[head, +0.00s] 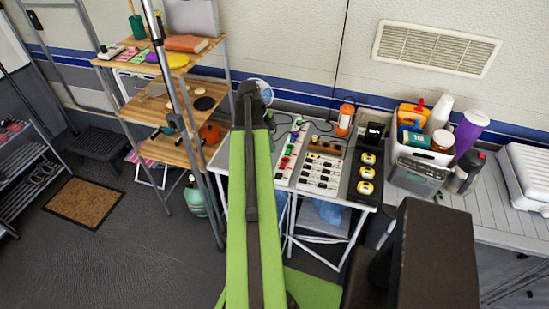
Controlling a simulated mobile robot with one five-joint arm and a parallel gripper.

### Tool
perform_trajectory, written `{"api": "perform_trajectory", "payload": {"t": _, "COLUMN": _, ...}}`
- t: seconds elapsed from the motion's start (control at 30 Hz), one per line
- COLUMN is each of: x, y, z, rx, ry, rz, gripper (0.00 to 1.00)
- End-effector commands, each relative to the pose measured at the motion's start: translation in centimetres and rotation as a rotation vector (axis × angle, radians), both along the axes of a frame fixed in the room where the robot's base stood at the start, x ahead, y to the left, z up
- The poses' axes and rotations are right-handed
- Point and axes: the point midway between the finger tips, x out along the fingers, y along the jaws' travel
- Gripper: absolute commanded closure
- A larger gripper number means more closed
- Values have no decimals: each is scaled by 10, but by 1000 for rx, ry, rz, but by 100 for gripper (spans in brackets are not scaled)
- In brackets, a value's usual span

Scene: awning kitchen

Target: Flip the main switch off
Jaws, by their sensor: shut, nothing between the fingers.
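A switch panel (318,176) lies on a small white-legged table (292,211) against the wall. It carries rows of small white and dark switches. A narrow strip (285,165) with red, green and other coloured parts lies along its left side. I cannot tell which one is the main switch or how it is set. My green arm reaches forward from the bottom of the head view. At its far end, my dark gripper (252,98) appears shut and empty, over the table's back left side. The arm hides part of the table's left side.
A white caddy (412,150) and a grey radio (417,176) are further right. A wooden shelf (160,100) stands left.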

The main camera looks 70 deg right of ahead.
Motion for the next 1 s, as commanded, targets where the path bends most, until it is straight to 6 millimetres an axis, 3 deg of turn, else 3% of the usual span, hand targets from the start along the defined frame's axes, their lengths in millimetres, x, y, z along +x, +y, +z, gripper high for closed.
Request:
{"api": "perform_trajectory", "payload": {"t": 0.17, "x": -5, "y": -1, "z": -25, "rx": 0, "ry": 0, "rz": 0, "gripper": 100}}
{"api": "perform_trajectory", "payload": {"t": 0.57, "x": -28, "y": -6, "z": -107, "rx": -1, "ry": 0, "rz": 0, "gripper": 100}}
{"api": "perform_trajectory", "payload": {"t": 0.7, "x": -26, "y": -9, "z": -129, "rx": -1, "ry": 0, "rz": 1, "gripper": 100}}
{"api": "perform_trajectory", "payload": {"t": 1.0, "x": -26, "y": -10, "z": -133, "rx": 0, "ry": 0, "rz": 2, "gripper": 100}}
